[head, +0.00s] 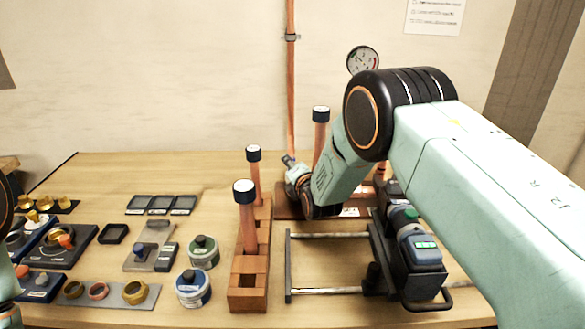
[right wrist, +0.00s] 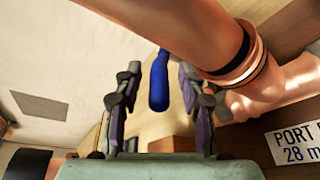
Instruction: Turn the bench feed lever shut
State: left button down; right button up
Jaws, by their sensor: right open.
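The bench feed lever shows as a blue handle (right wrist: 160,85) in the right wrist view, between the two fingers of my right gripper (right wrist: 159,100). Gaps show on both sides of the handle, so the fingers do not appear to press on it. The right gripper is open. In the head view my right gripper (head: 291,168) is at the foot of the tall copper pipe (head: 291,95). The lever cannot be made out there. My left gripper is not in view; only bits of my left arm show at the left edge.
A copper pipe (right wrist: 205,35) passes close to the right finger, with a port label (right wrist: 298,143) beside it. A wooden rack (head: 248,290) with black-capped copper tubes stands left of my right arm. A metal-railed frame (head: 320,235) sits below it. Tins and fittings fill the bench's left side.

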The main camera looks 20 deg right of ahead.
jog(key=shift+r, duration=0.1)
grip_shut()
dwell(0.5)
